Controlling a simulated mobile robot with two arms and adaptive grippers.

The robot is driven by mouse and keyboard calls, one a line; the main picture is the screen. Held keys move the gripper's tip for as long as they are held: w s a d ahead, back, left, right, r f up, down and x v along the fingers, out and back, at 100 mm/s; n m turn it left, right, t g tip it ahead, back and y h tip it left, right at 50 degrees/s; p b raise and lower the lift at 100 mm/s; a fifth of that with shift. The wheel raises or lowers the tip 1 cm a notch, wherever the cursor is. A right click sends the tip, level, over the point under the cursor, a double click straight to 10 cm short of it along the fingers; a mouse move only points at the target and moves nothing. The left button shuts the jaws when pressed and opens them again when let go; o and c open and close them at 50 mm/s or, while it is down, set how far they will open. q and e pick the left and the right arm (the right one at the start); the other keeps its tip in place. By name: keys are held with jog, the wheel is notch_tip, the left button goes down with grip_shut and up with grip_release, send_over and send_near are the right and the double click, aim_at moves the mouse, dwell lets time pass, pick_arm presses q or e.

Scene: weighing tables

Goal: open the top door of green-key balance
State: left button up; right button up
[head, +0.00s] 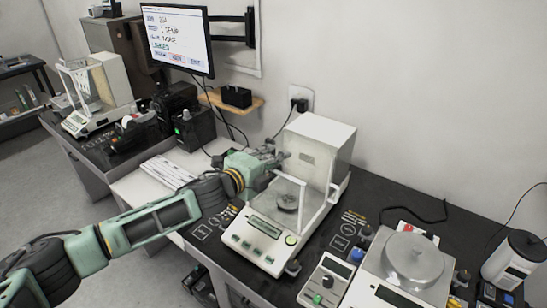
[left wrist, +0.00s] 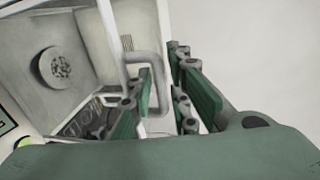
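The green-key balance (head: 264,232) stands on the black-topped table, with a display and green keys on its front. Its clear draft shield surrounds a round pan (head: 288,202), which also shows in the left wrist view (left wrist: 60,66). My left gripper (head: 279,158) is at the top of the shield, by the white rear housing. In the left wrist view its green-padded fingers (left wrist: 168,92) are apart, with a grey loop handle (left wrist: 150,62) showing between them. I cannot tell whether they touch it. The clear top door is hard to make out. My right gripper is out of view.
Another balance (head: 415,260) with a round metal pan and a control box (head: 326,281) stand to the right. A further balance (head: 95,90) is on the far left table. A monitor (head: 176,38) hangs on the wall behind. A white keyboard (head: 168,171) lies left of my gripper.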

pick_arm(q)
grip_shut()
jog(key=shift+f, duration=0.1)
dwell(0.3)
